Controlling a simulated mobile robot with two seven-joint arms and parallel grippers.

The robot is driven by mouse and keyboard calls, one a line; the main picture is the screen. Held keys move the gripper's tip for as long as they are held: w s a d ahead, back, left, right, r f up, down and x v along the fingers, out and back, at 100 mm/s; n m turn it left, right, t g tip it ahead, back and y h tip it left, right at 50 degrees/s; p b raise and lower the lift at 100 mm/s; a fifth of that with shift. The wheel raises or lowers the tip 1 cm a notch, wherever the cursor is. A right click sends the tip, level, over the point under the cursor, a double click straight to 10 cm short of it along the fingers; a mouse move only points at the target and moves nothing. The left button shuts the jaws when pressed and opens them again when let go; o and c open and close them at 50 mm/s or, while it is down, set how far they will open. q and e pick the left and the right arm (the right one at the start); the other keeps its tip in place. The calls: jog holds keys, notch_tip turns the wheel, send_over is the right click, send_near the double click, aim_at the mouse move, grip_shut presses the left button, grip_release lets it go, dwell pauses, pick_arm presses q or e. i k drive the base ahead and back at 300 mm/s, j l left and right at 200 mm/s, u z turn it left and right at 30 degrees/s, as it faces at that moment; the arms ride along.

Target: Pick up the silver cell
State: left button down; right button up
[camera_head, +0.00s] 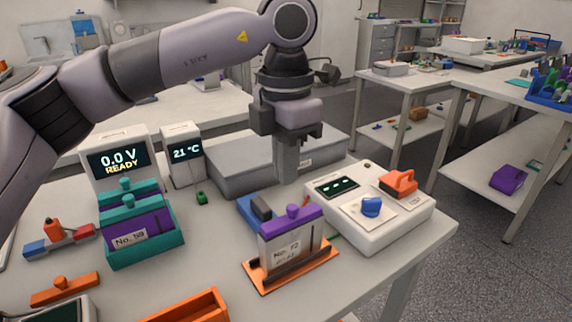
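A silver-grey cell (279,252) with a purple top and a label that seems to read No. 72 stands upright on an orange base (318,262) near the table's front edge. My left gripper (288,140) points down above and behind this cell, apart from it. Its fingertips blend with the grey shapes behind, so I cannot tell how far apart they are. A purple cell (140,228), labelled like No. 59, sits in a teal holder (150,254) to the left. My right gripper is not in view.
A white device (400,226) with a blue knob and an orange switch stands to the right. A display reading 0.0 V READY (119,160) and a 21 °C display (186,152) stand at the back left. An orange tray (190,308) lies in front. A low grey box (228,168) is behind.

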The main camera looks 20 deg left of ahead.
aim_at(280, 251)
jog(key=k, duration=1)
